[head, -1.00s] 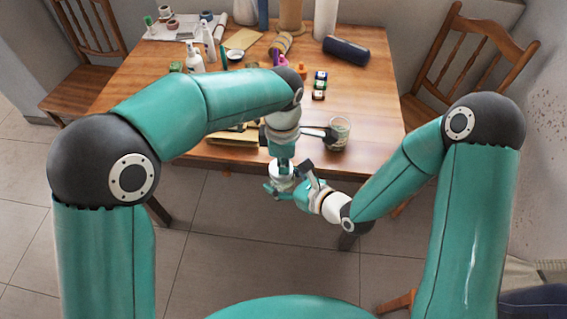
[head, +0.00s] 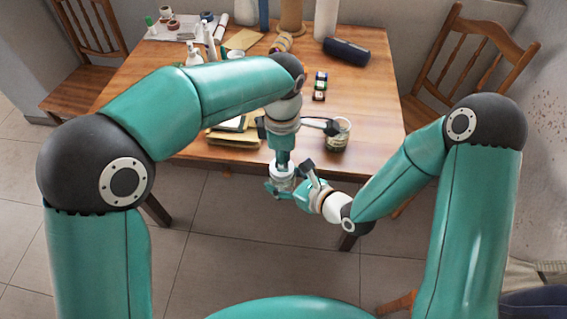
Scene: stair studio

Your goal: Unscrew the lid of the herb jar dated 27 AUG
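A small pale jar-like object with a whitish top (head: 282,171) is between my two grippers, off the table's front edge. I take it for the herb jar; its date cannot be read. My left gripper (head: 282,163) points straight down at its top; its fingertips are too small and covered to tell if they are closed on the lid. My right gripper (head: 288,187) comes in from the right, with its fingers around the jar's lower part, holding it in the air. A glass jar with dark green contents (head: 338,136) stands at the table's front right.
White bottles (head: 210,42) stand back left. Chairs flank the table (head: 470,60).

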